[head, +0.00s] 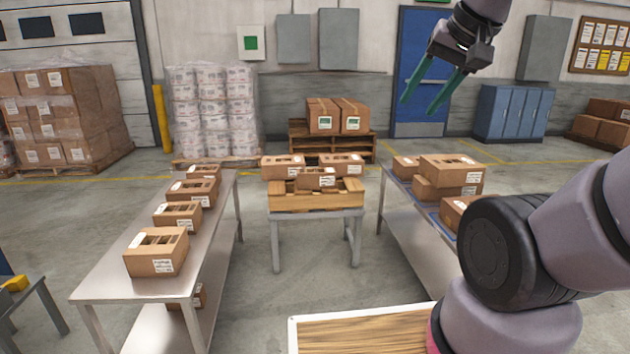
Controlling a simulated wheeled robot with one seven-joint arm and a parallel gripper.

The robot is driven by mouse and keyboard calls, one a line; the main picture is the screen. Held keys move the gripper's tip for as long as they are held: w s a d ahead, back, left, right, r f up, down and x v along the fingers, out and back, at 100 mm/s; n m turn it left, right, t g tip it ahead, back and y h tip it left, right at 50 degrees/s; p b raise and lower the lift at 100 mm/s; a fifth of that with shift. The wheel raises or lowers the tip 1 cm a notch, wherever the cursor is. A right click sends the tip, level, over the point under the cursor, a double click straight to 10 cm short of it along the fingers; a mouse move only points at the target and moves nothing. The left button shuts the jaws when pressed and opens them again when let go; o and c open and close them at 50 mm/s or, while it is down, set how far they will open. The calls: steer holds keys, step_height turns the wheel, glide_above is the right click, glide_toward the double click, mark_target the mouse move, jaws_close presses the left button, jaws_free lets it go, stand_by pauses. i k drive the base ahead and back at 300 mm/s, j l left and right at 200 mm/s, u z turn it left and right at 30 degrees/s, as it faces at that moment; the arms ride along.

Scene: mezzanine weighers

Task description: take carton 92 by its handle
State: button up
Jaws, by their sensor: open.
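Several brown cartons have white labels, but the print is too small to read, so I cannot tell which one is carton 92. On the left steel table stand several, the nearest carton (155,252) with openings in its top and others behind it. More cartons, one stacked on top (451,173), are on the right table. My gripper (418,107) is raised at upper right, its green fingers apart and empty, far from every carton.
The left steel table (115,283) and right table (408,215) flank the grey middle stand (276,230), with floor aisles between them. A wood-topped surface (365,330) is at the bottom front. Wrapped pallets, a yellow post (162,122) and blue lockers (515,112) stand at the back.

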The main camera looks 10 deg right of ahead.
mark_target(312, 178)
steer(key=i+z, duration=0.1)
steer(key=i, duration=0.4)
steer(key=i+j+z, duration=0.1)
steer(key=i, duration=0.45)
steer(key=i+j, duration=0.15)
steer(key=i, duration=0.35)
steer(key=i+j+z, duration=0.15)
steer(key=i, duration=0.4)
steer(key=i+j+z, duration=0.1)
steer(key=i, duration=0.4)
steer(key=i+j+z, duration=0.1)
steer(key=i+j, duration=0.15)
steer(key=i, duration=0.25)
